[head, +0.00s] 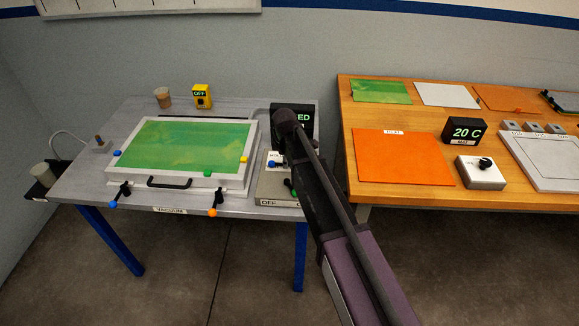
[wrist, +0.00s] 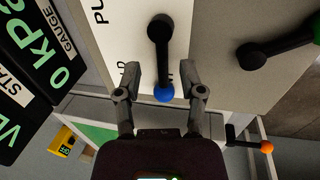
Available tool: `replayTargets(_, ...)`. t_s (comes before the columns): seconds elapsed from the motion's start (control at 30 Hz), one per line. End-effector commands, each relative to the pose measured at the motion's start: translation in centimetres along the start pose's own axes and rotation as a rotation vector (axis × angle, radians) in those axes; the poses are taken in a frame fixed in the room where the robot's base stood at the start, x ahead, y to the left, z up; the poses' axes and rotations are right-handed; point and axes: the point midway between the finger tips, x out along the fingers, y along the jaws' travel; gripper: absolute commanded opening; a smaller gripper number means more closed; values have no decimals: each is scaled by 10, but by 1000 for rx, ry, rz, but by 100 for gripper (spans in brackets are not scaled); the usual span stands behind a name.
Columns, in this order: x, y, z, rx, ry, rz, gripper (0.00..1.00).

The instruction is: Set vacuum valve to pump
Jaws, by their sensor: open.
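The vacuum valve lever (wrist: 159,50) is black with a blue ball tip (wrist: 164,93). In the wrist view it sits on a white label plate (wrist: 115,25) with partly hidden lettering beginning "PU". My gripper (wrist: 162,72) is open, its fingers on either side of the lever near the ball; I see gaps, not a grip. In the head view the blue tip (head: 271,164) shows on the valve box (head: 270,188), left of my arm, which hides most of the gripper. The gauge display (wrist: 40,50) reads "0 kPa".
A second black lever with a green tip (wrist: 318,32) stands to the right in the wrist view. A white-framed bath with a green sheet (head: 187,145) lies left of the box. A wooden table (head: 420,125) with sheets and a 20 C display (head: 465,131) stands right.

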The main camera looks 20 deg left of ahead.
Motion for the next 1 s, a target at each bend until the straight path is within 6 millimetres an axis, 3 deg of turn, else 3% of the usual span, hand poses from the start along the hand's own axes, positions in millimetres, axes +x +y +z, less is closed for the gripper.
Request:
replayTargets(0.2,12,0,0,0,0,0,51)
replayTargets(0.63,14,0,0,0,0,0,51)
replayTargets(0.67,14,0,0,0,0,0,48)
replayTargets(0.8,14,0,0,0,0,0,7)
replayTargets(0.83,14,0,0,0,0,0,0)
replayTargets(0.97,14,0,0,-1,0,1,0)
replayTargets(1.0,12,-9,24,7,-2,1,0)
